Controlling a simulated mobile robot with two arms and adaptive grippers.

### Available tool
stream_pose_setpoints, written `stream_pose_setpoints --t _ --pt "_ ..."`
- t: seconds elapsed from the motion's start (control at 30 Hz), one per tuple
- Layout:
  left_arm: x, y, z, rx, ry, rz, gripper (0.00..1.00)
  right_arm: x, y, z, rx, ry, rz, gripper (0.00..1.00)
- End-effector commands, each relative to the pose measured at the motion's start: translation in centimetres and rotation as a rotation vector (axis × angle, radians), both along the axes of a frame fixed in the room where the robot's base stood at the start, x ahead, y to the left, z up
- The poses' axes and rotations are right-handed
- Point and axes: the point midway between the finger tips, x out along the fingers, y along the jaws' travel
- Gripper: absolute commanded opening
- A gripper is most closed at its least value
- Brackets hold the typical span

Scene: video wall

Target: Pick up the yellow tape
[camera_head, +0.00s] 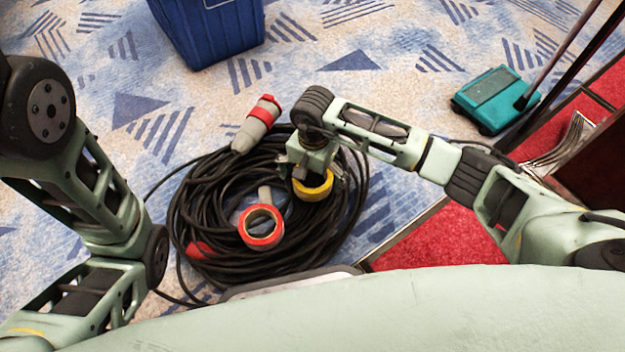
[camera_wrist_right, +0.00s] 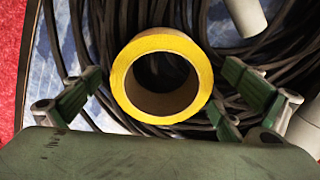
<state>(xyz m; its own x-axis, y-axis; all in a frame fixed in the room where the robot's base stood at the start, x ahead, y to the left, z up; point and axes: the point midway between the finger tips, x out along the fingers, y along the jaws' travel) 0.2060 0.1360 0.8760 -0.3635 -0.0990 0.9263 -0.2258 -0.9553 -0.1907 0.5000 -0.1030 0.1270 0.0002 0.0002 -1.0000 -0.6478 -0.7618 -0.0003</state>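The yellow tape (camera_head: 313,186) is a roll lying on the right part of a coil of black cable (camera_head: 200,205) on the floor. My right gripper (camera_head: 312,172) is right above it and partly covers it. In the right wrist view the yellow tape (camera_wrist_right: 162,76) faces the camera with its hole visible.
A grey and red plug (camera_head: 257,124) lies at the coil's top. A blue crate (camera_head: 208,30) stands behind. A teal box (camera_head: 494,98) and a red-carpeted platform (camera_head: 440,240) are at the right.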

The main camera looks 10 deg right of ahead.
Motion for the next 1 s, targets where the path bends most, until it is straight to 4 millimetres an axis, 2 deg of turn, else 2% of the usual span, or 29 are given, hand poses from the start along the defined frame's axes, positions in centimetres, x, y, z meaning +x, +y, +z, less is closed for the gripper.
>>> stream_pose_setpoints --t 0.07,0.63,1.0 --pt "-0.01 -0.01 0.02 0.0 0.0 0.0 0.74 -0.01 -0.01 0.02 0.0 0.0 0.0 0.92" --pt "-0.02 -0.02 0.0 0.001 0.0 -0.001 0.74 -0.06 -0.08 -0.05 -0.002 0.002 0.0 0.43" --pt "0.0 -0.01 0.53 0.0 0.0 0.0 0.74 -0.03 -0.1 0.59 -0.003 0.001 0.0 0.42"
